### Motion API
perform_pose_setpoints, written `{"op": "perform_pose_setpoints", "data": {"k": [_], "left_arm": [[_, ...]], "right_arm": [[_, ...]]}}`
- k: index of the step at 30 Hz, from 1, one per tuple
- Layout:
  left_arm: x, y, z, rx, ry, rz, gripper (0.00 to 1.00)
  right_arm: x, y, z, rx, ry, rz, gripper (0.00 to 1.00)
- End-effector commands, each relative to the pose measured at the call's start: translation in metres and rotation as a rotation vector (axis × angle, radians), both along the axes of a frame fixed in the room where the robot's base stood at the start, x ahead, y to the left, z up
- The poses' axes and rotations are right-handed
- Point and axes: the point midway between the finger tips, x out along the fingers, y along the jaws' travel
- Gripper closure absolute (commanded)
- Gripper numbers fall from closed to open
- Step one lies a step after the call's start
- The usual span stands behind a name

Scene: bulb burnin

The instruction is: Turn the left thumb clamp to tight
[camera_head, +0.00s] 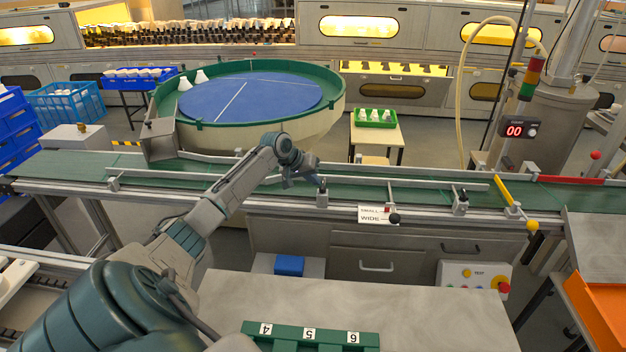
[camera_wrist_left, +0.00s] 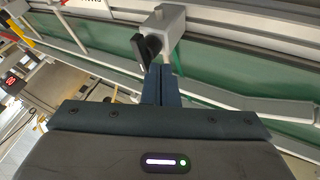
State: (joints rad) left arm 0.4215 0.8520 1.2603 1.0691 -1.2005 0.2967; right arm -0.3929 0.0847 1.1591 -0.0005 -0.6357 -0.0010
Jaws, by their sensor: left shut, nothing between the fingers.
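The left thumb clamp (camera_head: 322,199) is a small grey block with a dark knob on the near rail of the green conveyor. In the left wrist view its grey block (camera_wrist_left: 170,20) and black thumb knob (camera_wrist_left: 142,50) show at top centre. My left gripper (camera_head: 319,183) is shut and empty, with its fingertips (camera_wrist_left: 161,70) right at the knob. I cannot tell whether they touch it. The gripper partly hides the clamp's top in the head view. A second, similar clamp (camera_head: 460,203) stands farther right on the rail. My right gripper is not in view.
A guide rail (camera_head: 400,182) runs along the green belt. A SMALL/WIDE label (camera_head: 371,215) and a black ball knob (camera_head: 394,218) sit right of the left clamp. A blue turntable (camera_head: 250,95) stands behind. The grey bench (camera_head: 420,310) in front has clear room.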

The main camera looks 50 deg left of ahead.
Motion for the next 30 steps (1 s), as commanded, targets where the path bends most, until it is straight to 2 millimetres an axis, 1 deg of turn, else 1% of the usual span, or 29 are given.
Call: {"op": "perform_pose_setpoints", "data": {"k": [23,30], "left_arm": [[0.0047,0.0015,0.0002,-0.003,-0.001,-0.142,1.0],[0.0079,0.0024,0.0001,-0.003,-0.003,-0.231,1.0]], "right_arm": [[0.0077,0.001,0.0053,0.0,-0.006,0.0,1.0],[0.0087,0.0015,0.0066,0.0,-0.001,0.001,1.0]]}}
